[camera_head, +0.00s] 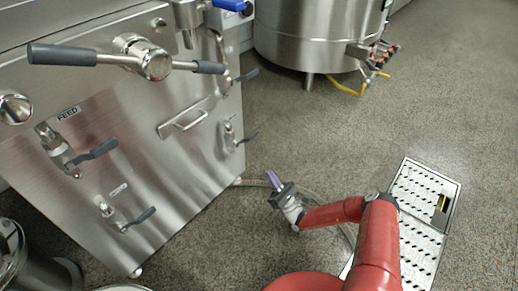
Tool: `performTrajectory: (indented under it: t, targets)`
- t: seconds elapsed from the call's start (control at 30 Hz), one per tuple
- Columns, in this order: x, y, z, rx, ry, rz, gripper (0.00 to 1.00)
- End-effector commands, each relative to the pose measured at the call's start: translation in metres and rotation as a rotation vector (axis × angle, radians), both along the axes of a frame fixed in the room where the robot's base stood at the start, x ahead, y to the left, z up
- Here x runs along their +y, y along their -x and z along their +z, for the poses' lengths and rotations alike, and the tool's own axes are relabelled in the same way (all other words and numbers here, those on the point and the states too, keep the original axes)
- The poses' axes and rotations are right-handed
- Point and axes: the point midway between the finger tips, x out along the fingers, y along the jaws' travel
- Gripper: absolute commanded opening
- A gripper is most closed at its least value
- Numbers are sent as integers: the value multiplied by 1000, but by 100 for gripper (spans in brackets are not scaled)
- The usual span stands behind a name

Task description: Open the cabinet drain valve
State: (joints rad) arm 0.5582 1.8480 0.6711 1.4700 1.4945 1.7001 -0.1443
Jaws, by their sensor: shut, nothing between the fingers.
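The stainless steel cabinet (175,135) stands at the left and carries several valves with grey lever handles. One valve (62,150) is labelled FEED. A lower valve (112,212) has a small label that I cannot read; its handle points right and slightly up. Another valve (230,135) sits at the right of the front, its handle also pointing right and slightly up. I cannot tell which one is the drain valve. My gripper (272,178) is shut and empty, over the floor to the right of the cabinet, apart from every handle.
A hose (338,215) curves on the floor near my arm. A floor drain grate (415,220) lies right; a steel tank (315,35) stands behind. Floor between is clear.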

Motion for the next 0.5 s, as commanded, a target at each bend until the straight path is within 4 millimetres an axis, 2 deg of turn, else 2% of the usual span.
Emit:
performTrajectory:
  t: [0.17, 0.5]
  targets:
    - [8, -7, 11, -3, 1, 3, 0]
    - [46, -38, 60, -4, 1, 3, 0]
